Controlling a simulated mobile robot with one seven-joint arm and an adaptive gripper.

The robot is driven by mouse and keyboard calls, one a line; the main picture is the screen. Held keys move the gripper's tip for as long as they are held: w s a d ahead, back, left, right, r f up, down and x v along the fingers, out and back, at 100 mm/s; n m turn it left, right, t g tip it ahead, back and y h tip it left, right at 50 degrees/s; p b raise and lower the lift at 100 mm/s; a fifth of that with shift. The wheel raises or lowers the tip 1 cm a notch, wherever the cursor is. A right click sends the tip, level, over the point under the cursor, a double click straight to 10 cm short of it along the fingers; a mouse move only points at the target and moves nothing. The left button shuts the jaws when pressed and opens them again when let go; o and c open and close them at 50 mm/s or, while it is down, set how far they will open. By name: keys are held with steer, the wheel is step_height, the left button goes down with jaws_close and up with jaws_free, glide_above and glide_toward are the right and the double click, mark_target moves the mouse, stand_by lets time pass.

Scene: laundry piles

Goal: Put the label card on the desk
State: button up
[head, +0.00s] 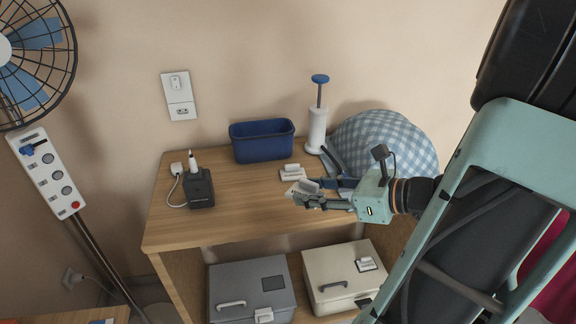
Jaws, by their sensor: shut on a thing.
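The label card (302,186), a small pale piece with a raised part, is between the fingertips of my gripper (308,191). My gripper reaches in from the right and is shut on it. The card is over the right part of the wooden desk (240,213), low and close to the top; I cannot tell whether it touches. A similar small white piece (292,172) lies on the desk just behind it. The fingers hide part of the card.
A black charger (200,188) is at left. Grey (250,285) and cream (340,275) boxes sit below. The desk's front middle is clear.

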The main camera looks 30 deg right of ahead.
steer(key=shift+w+a+r, duration=0.15)
steer(key=shift+w+r, duration=0.15)
steer(key=shift+r, duration=0.05)
steer(key=w+f+b, duration=0.3)
steer(key=w+f, duration=0.1)
steer(key=w, duration=0.4)
steer(key=b, duration=0.2)
glide_above(279, 201)
steer(key=f, duration=0.5)
steer(key=shift+s+f, duration=0.2)
steer(key=shift+s, duration=0.1)
steer(key=shift+w+f, duration=0.2)
steer(key=shift+f+b, duration=0.7)
steer(key=shift+f, duration=0.85)
steer(key=shift+f, duration=0.2)
steer(key=o, duration=0.8)
steer(key=shift+o, duration=0.2)
